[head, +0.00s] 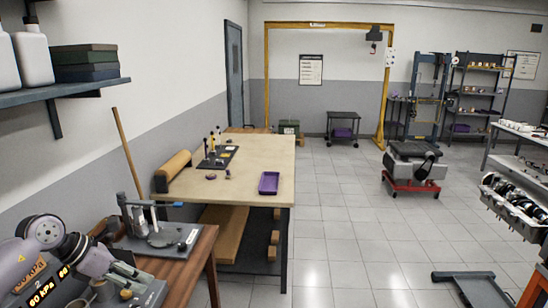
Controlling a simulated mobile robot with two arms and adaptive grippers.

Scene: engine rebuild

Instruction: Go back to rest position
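My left arm comes in at the bottom left, over the near wooden bench (178,270). My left gripper (124,271) is a small dark shape low over this bench, beside a grey fixture with an upright post (150,242). Its fingers are too small and too mixed with the things behind them to tell whether they are open or shut, or whether they hold anything. My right gripper is not in view.
A long workbench (270,158) carries a purple tray (269,183) and a wooden roll (173,171). A wall shelf (60,91) overhangs the left. An engine on a red dolly (411,187) and a yellow gantry (328,25) stand farther back. The tiled floor (345,220) is clear in the middle.

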